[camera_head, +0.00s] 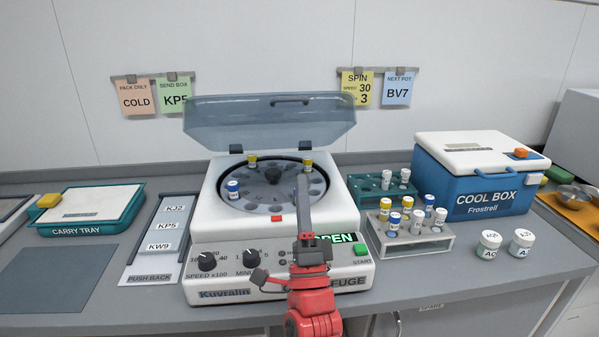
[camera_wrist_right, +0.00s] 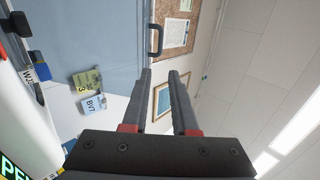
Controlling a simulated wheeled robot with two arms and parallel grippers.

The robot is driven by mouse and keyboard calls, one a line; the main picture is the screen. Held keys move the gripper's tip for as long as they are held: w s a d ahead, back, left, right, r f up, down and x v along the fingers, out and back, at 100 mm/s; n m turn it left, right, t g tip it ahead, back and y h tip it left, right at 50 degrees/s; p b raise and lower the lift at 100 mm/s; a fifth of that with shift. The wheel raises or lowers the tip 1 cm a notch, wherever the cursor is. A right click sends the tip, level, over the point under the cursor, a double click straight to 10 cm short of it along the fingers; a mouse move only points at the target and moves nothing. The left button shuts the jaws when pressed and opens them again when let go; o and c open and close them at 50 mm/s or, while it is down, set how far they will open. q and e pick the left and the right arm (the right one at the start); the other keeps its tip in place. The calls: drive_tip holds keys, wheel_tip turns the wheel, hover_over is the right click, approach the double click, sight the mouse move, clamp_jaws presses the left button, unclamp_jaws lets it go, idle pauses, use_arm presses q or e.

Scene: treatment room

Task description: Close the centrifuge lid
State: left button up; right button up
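The centrifuge (camera_head: 215,235) stands in the middle of the bench. Its translucent blue-grey lid (camera_head: 235,125) is raised at the back, with a dark handle (camera_head: 290,101) near its top edge. The rotor (camera_head: 262,190) is uncovered and holds a few capped tubes. My right gripper (camera_head: 303,180) is in front of the centrifuge, its fingers reaching up over the rotor's right side, below the lid handle. In the right wrist view the fingers (camera_wrist_right: 162,73) are apart and empty. The lid (camera_wrist_right: 100,40) and its handle (camera_wrist_right: 155,40) show beyond them. The gripper partly hides the display. My left gripper is not in view.
A tube rack (camera_head: 436,245) and a green rack (camera_head: 362,186) stand right of the centrifuge, with a blue cool box (camera_head: 470,190) and two jars (camera_head: 489,244) beyond. Left are a push-back label rack (camera_head: 150,268) and a carry tray (camera_head: 125,215). A grey mat lies at left.

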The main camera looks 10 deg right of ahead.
drive_tip(key=shift+s+f, duration=0.15)
drive_tip(key=shift+f, duration=0.05)
